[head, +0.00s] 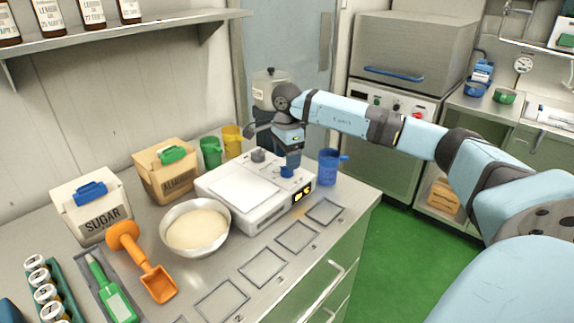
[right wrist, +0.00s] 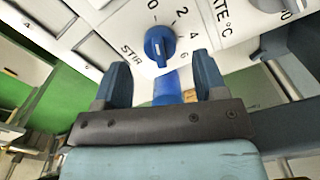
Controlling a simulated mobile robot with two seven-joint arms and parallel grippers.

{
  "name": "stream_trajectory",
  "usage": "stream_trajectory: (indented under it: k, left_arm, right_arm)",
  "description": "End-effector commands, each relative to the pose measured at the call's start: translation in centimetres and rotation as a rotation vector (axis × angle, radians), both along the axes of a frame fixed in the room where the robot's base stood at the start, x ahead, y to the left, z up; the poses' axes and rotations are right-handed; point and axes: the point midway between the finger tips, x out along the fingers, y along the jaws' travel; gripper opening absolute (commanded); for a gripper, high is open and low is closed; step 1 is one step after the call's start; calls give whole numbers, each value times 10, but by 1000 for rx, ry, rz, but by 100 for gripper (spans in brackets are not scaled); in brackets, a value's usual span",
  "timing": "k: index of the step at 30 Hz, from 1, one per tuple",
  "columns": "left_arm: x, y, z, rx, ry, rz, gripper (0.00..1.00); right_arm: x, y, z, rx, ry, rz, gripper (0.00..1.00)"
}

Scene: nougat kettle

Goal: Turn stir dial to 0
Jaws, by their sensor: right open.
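The blue stir dial (right wrist: 160,45) sits on a white panel beside the word STIR and the numbers 0, 2, 4 and 6. A pale mark shows on its face; I cannot tell for sure which number it points to. In the head view the dial (head: 287,171) is on the front of the white hotplate device (head: 262,212). My right gripper (head: 291,160) is over that front edge. In the right wrist view, the right gripper (right wrist: 160,80) is open and empty, its fingers just short of the dial and to either side. My left gripper is not in view.
A blue cup (head: 329,167) stands right of the device. A bowl of pale mixture (head: 196,227) stands left of it, with an orange scoop (head: 150,268), a sugar box (head: 91,208) and an almond box (head: 165,172) further left. Green (head: 210,152) and yellow (head: 232,140) cups stand behind.

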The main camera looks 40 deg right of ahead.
Motion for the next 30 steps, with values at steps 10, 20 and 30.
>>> stream_trajectory:
  k: [10,20,30]
  left_arm:
    - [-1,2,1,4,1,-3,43]
    - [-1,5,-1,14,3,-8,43]
    - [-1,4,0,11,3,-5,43]
  right_arm:
    - [1,0,78,0,-4,1,65]
    - [0,0,103,0,-1,0,65]
    - [0,0,103,0,-1,0,65]
